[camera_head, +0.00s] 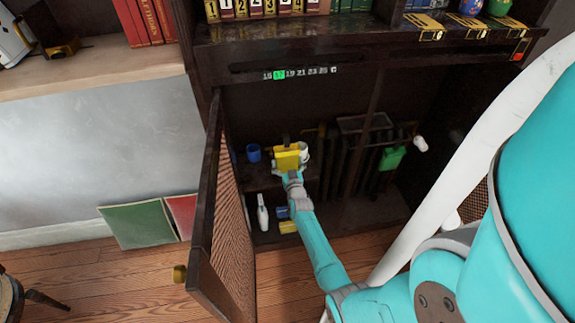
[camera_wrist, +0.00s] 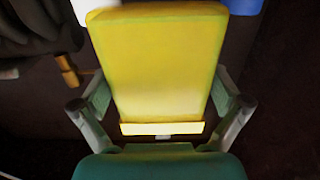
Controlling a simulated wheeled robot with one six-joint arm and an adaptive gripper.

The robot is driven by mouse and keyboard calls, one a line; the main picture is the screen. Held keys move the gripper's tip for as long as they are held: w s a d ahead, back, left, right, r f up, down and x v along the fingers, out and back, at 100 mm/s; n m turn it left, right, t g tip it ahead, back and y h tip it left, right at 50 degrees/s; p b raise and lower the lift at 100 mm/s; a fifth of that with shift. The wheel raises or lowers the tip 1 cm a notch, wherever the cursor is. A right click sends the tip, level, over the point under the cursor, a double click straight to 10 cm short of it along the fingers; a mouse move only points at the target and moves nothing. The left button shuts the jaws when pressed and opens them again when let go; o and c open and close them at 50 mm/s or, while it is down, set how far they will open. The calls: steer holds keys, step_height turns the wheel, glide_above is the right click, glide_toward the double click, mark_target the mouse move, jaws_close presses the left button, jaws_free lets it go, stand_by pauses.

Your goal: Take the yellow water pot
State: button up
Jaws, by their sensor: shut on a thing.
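The yellow water pot (camera_head: 287,158) is inside the open dark cabinet, at the height of its inner shelf. In the wrist view the yellow pot (camera_wrist: 158,65) fills the middle as a boxy yellow body. My gripper (camera_head: 288,174) reaches into the cabinet and is shut on it. In the wrist view the fingers of my gripper (camera_wrist: 160,108) lie along the left and right sides of the pot. The pot's far side and base are hidden, so I cannot tell whether it touches the shelf.
The cabinet door (camera_head: 215,220) stands open at the left. A blue cup (camera_head: 253,152) is left of the pot, and a white item (camera_head: 304,152) is close at its right. A white bottle (camera_head: 262,212) stands below. A green can (camera_head: 392,157) and dark radiator (camera_head: 365,150) are at the right.

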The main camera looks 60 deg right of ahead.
steer(key=shift+s, duration=0.1)
steer(key=v, duration=1.2)
stand_by(0.7)
